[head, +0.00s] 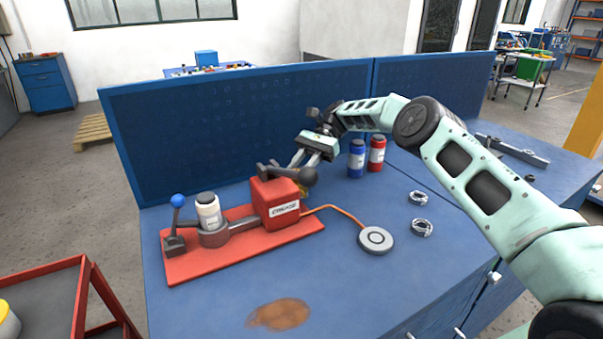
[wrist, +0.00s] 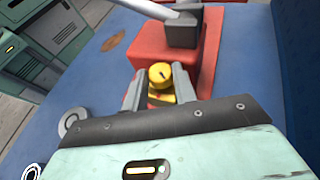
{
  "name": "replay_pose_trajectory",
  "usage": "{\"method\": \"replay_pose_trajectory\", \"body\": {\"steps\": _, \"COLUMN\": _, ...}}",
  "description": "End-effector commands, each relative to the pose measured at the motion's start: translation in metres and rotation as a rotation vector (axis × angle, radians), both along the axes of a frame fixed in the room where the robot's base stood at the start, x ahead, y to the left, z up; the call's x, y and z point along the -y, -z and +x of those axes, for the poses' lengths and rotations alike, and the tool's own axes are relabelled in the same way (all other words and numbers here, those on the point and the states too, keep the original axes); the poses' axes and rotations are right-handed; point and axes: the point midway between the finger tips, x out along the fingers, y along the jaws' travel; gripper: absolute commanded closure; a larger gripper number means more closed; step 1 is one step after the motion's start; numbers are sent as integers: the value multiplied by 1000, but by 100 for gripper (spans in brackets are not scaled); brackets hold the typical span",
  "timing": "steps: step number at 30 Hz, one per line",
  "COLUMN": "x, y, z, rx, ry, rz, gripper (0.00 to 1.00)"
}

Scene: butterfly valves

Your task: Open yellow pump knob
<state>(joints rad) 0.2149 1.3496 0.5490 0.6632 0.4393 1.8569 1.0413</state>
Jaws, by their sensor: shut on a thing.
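The yellow pump knob (wrist: 160,75) sits on the side of the red pump box (wrist: 166,45), in the upper middle of the wrist view. My gripper (wrist: 160,84) has one finger on each side of the knob and is shut on it. In the head view my gripper (head: 302,165) reaches down behind the red pump box (head: 276,205). There the knob is mostly hidden by the box and its dark handle (head: 290,174), with a bit of yellow at the box's right edge.
The pump stands on a red base plate (head: 200,262) with a white bottle (head: 208,211) and a blue-knobbed lever (head: 178,200). An orange cord leads to a grey disc (head: 375,240). Blue (head: 356,158) and red (head: 377,153) bottles stand behind. A blue panel (head: 230,125) closes the back.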

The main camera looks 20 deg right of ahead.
Motion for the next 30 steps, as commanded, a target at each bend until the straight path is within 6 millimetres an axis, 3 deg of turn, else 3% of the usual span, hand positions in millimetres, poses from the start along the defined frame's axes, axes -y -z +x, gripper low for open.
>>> {"method": "replay_pose_trajectory", "body": {"steps": 21, "x": 0, "y": 0, "z": 1, "rx": 0, "ry": -44, "rz": 0, "gripper": 95}}
{"method": "replay_pose_trajectory", "body": {"steps": 22, "x": 0, "y": 0, "z": 1, "rx": 0, "ry": -44, "rz": 0, "gripper": 64}}
{"method": "replay_pose_trajectory", "body": {"steps": 30, "x": 0, "y": 0, "z": 1, "rx": 0, "ry": -44, "rz": 0, "gripper": 63}}
